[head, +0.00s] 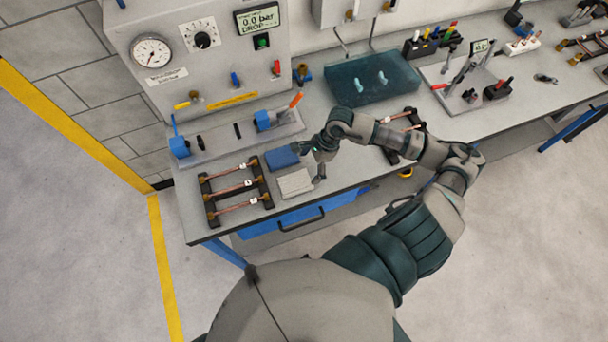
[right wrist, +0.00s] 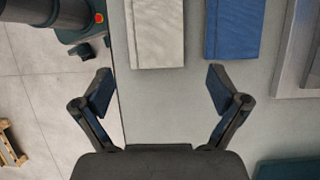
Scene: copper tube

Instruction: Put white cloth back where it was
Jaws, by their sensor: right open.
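The white cloth (head: 295,183) lies flat and folded on the workbench near its front edge. It also shows at the top of the right wrist view (right wrist: 157,35), close to the bench edge. A blue cloth (head: 282,158) lies just behind it, and in the right wrist view the blue cloth (right wrist: 235,30) is to its right, a narrow gap apart. My right gripper (head: 318,162) is beside the cloths, on their right. In the right wrist view the right gripper (right wrist: 160,85) has its fingers spread wide with nothing between them. My left gripper is not in view.
A black rack with copper tubes (head: 235,187) stands left of the cloths. A grey fixture with blue clamps (head: 235,137) is behind them. A second tube rack (head: 408,122) is partly behind my right arm. A blue drawer (head: 300,215) is below the bench front.

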